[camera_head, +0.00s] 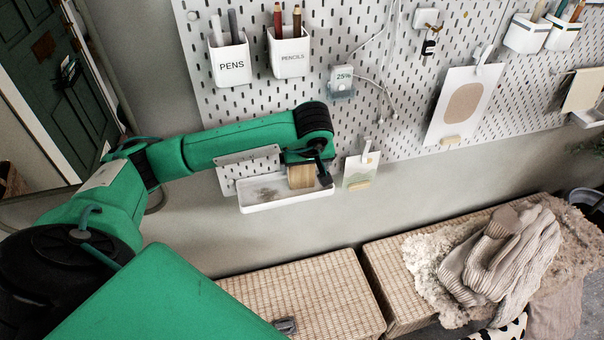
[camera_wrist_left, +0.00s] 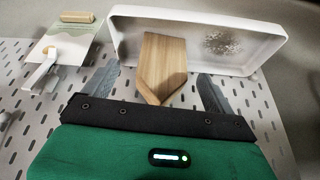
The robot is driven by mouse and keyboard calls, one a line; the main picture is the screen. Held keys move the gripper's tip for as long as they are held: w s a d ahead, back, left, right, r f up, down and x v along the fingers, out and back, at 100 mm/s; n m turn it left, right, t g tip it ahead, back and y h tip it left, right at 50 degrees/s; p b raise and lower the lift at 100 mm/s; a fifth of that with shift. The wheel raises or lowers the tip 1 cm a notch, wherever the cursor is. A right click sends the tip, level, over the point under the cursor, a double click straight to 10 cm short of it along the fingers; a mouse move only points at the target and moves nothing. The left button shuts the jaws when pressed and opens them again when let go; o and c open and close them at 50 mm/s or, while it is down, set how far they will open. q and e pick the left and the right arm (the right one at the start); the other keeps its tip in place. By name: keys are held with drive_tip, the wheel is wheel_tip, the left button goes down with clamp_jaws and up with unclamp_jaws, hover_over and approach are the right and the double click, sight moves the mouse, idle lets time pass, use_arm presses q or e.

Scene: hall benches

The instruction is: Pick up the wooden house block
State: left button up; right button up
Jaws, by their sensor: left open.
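The wooden house block (camera_wrist_left: 163,62) stands in a white tray (camera_wrist_left: 122,33) on the pegboard, its pointed end toward my gripper in the wrist view. In the head view the block (camera_head: 300,177) shows at the right end of the tray (camera_head: 285,200), partly covered by my gripper. My left gripper (camera_head: 322,168) is open just at the block. In the wrist view its two fingers (camera_wrist_left: 157,84) are spread to either side of the block's pointed end, with gaps between; no contact shows. My right gripper is not in view.
A card with a wooden clip (camera_head: 361,171) hangs right of the tray. Pen and pencil cups (camera_head: 229,61), a small display (camera_head: 343,77) and a cable are above. Woven benches (camera_head: 300,290) with a fleece and knitwear (camera_head: 505,250) lie below. The tray's other end holds a speckled patch (camera_wrist_left: 225,43).

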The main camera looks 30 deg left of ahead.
sight(302, 171)
use_arm(q)
drive_tip(key=shift+a+f, duration=0.3)
drive_tip(key=shift+f, duration=0.3)
drive_tip(key=b+x, duration=0.1)
drive_tip(key=x, duration=0.2)
drive_tip(key=shift+w+a+f+b, duration=0.2)
drive_tip(key=shift+f+b, duration=0.05)
drive_tip(key=shift+b, duration=0.15)
drive_tip(key=shift+c, duration=0.2)
drive_tip(key=c, duration=1.1)
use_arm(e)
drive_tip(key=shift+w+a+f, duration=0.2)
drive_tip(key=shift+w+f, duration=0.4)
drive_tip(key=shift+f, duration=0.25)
